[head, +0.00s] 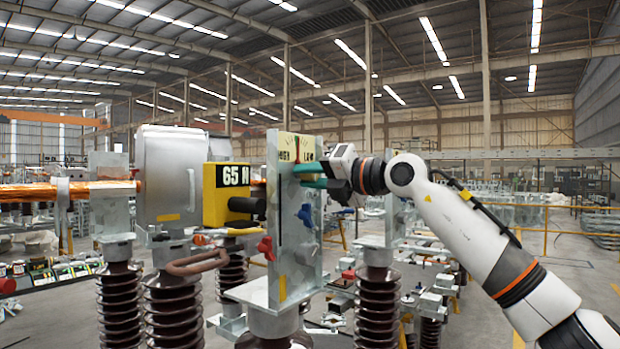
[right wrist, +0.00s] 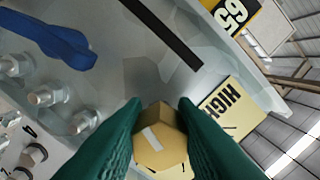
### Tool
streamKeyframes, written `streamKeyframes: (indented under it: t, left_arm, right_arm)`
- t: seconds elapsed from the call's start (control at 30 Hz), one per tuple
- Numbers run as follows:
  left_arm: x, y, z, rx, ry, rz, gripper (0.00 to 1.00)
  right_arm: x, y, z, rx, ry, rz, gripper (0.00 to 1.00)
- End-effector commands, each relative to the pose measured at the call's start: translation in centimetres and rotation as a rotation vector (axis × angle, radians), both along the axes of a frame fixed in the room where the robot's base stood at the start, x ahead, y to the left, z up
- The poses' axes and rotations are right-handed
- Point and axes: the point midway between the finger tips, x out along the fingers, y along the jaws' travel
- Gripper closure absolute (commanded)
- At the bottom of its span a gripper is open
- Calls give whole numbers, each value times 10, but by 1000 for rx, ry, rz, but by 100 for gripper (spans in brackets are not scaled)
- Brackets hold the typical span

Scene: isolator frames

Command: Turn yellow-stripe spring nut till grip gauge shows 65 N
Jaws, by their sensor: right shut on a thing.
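A brass-yellow hex nut (right wrist: 160,138) with a pale stripe on its face sits between my green fingers in the right wrist view. My right gripper (head: 308,175) is shut on it, at the upper part of the upright grey plate (head: 285,220). In the head view the nut is hidden by the fingers and plate. A yellow box (head: 212,207) has a black panel (head: 233,175) reading "65 N"; part of it shows in the right wrist view (right wrist: 236,14). A cream scale plate (head: 306,148) with a red mark tops the grey plate; "HIGH" shows on it in the right wrist view (right wrist: 232,106). My left gripper is out of view.
A blue handle (head: 305,215) and a red knob (head: 266,248) stick out from the grey plate below my gripper. Grey bolts (right wrist: 40,97) stand near the nut. Brown ribbed insulators (head: 378,300) stand below. A grey metal box (head: 170,172) stands at left.

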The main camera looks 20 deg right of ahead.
Motion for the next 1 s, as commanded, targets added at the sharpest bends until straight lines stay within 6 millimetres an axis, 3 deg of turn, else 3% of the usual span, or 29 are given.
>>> streamKeyframes:
  t: [0.13, 0.17, 0.3, 0.67, 1.0]
  left_arm:
    - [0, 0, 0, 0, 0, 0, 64]
    - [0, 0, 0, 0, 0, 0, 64]
    - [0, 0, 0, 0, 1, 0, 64]
    - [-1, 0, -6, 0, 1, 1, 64]
    - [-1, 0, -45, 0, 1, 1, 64]
  right_arm:
    - [0, -1, 2, 2, -4, -2, 97]
    - [0, -1, 2, 2, -4, -2, 71]
    - [0, -1, 2, 2, -4, -2, 53]
    - [-5, -5, -1, 0, -3, -2, 53]
    - [-58, -47, -5, 1, -6, -3, 53]
